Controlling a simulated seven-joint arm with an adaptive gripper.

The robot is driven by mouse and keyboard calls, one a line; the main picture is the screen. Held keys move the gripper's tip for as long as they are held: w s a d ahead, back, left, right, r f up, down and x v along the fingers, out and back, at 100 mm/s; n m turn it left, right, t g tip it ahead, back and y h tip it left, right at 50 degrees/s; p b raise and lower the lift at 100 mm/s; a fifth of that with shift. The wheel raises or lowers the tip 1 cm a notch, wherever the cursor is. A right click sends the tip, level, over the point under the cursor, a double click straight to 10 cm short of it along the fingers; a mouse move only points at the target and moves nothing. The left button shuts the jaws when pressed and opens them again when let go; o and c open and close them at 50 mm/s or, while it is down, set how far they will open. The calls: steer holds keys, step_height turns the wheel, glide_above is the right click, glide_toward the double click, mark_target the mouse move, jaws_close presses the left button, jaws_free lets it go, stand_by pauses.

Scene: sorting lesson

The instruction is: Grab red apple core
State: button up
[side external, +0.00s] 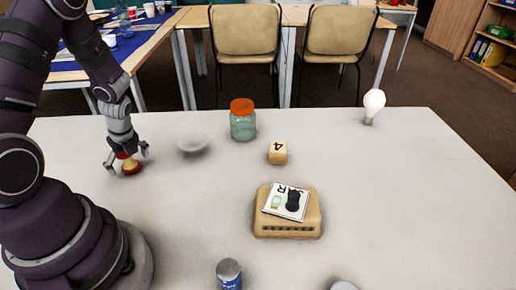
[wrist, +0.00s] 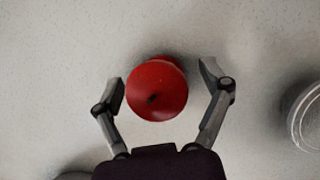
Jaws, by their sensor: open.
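The red apple core (side external: 131,166) stands on the white table (side external: 400,200) at the left, red at the top and bottom with a pale middle. In the wrist view the apple core (wrist: 156,90) shows its round red top with a dark stem. My gripper (side external: 127,160) is open and points down over the core. In the wrist view my gripper (wrist: 161,82) has one finger on each side of the core, with a gap on both sides. The core's lower part is mostly hidden from above.
A clear bowl (side external: 193,144) stands right of the core; its edge shows in the wrist view (wrist: 308,115). A can (side external: 229,274) stands in front.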

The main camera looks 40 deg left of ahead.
steer(key=c, duration=1.2)
steer(key=shift+r, duration=0.1)
